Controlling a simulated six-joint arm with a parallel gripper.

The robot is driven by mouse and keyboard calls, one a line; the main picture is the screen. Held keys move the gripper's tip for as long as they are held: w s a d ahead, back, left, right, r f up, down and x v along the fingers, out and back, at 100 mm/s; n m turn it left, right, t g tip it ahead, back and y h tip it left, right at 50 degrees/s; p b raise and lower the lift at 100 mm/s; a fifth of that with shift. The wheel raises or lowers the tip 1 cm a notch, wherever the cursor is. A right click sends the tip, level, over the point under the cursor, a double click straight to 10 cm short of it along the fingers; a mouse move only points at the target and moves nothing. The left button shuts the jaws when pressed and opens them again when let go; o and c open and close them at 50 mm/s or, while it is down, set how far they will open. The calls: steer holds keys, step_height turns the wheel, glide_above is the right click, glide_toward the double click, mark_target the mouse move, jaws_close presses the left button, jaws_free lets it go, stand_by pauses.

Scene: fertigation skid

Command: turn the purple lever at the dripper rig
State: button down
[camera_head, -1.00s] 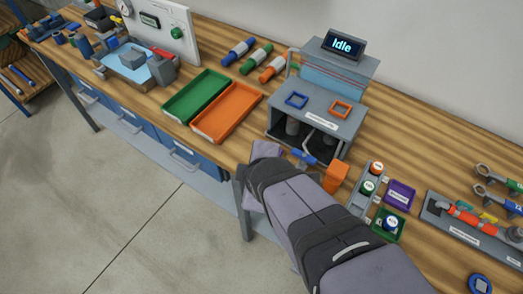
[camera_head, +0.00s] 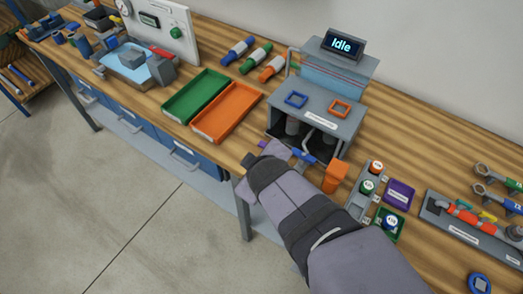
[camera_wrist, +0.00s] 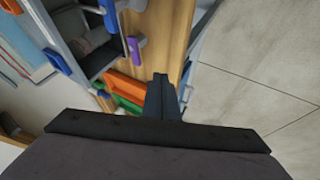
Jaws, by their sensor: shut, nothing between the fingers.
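The purple lever (camera_wrist: 136,48) shows in the wrist view on the front of the dripper rig, near the wooden bench edge. The dripper rig (camera_head: 318,110) is a grey stand with an "Idle" display. My gripper (camera_wrist: 161,80) is shut and empty. In the wrist view its dark fingertips are below and right of the purple lever, with a visible gap. In the head view my arm hides the fingers at the rig's lower front.
A blue handle (camera_head: 304,157) is at the rig's front, close to my wrist. An orange block (camera_head: 335,177) stands right of my forearm. Green (camera_head: 195,95) and orange (camera_head: 228,110) trays lie left of the rig. Open floor lies before the bench.

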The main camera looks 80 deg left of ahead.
mark_target(261, 147)
steer(key=x, duration=0.7)
steer(key=shift+f, duration=0.1)
steer(key=shift+w+a+p, duration=0.35)
steer(key=shift+a+p, duration=0.45)
steer(key=shift+p, duration=0.4)
steer(key=shift+w+a+f+p, duration=0.15)
steer(key=shift+w+a+p, duration=0.55)
steer(key=shift+p, duration=0.3)
steer(key=shift+w+a+f+p, duration=0.15)
steer(key=shift+w+a+p, duration=0.05)
steer(key=shift+a+p, duration=0.15)
steer(key=shift+p, duration=0.3)
steer(key=shift+w+a+p, duration=0.2)
steer(key=shift+a+p, duration=0.2)
steer(key=shift+p, duration=0.25)
steer(key=shift+a+r, duration=0.1)
steer(key=shift+r, duration=0.15)
